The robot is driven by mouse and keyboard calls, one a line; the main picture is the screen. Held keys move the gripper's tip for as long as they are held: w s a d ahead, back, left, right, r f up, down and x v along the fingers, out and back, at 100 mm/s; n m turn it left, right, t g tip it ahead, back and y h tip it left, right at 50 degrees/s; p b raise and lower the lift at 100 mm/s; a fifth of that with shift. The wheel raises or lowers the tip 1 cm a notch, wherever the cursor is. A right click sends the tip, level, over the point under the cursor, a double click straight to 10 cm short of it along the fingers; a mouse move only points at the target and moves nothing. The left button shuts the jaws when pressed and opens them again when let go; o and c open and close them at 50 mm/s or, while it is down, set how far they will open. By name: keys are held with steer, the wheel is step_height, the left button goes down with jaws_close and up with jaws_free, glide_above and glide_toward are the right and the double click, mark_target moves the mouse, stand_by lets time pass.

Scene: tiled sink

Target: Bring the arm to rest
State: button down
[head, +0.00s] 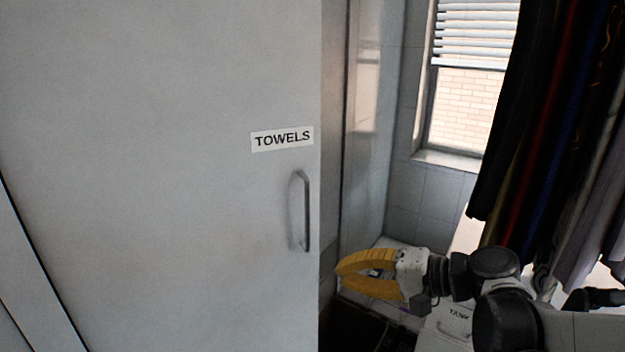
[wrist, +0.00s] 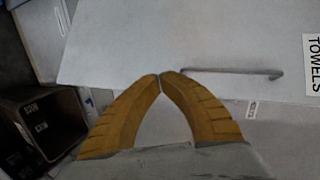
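My gripper (head: 340,271) is at the lower middle of the head view, its yellow fingers pointing left. It is to the right of the white door's edge and below the door handle. In the wrist view my gripper (wrist: 160,76) has its two fingertips meeting, with an empty gap between the fingers behind them. It holds nothing that I can see. My arm reaches in from the lower right, bent at dark joints.
A white door (head: 170,180) with a TOWELS label (head: 282,139) and a metal handle (head: 305,212) fills the left. Dark garments (head: 550,130) hang above my arm. A window (head: 468,90) is behind. A dark open box (wrist: 42,125) shows in the wrist view.

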steer(key=s+d+f+n+g+h+b, duration=0.1)
steer(key=s+d+f+n+h+b, duration=0.1)
steer(key=s+f+h+b, duration=0.55)
steer(key=s+d+f+n+h+b, duration=0.1)
steer(key=s+d+f+n+h, duration=0.2)
steer(key=s+d+f, duration=0.3)
steer(key=shift+s+d+f+t+h, duration=0.2)
steer(key=shift+d+f+t+h, duration=0.2)
steer(key=shift+d+f+h, duration=0.55)
steer(key=shift+a+f+y, duration=0.2)
steer(key=shift+a+y, duration=0.05)
steer(key=shift+y, duration=0.05)
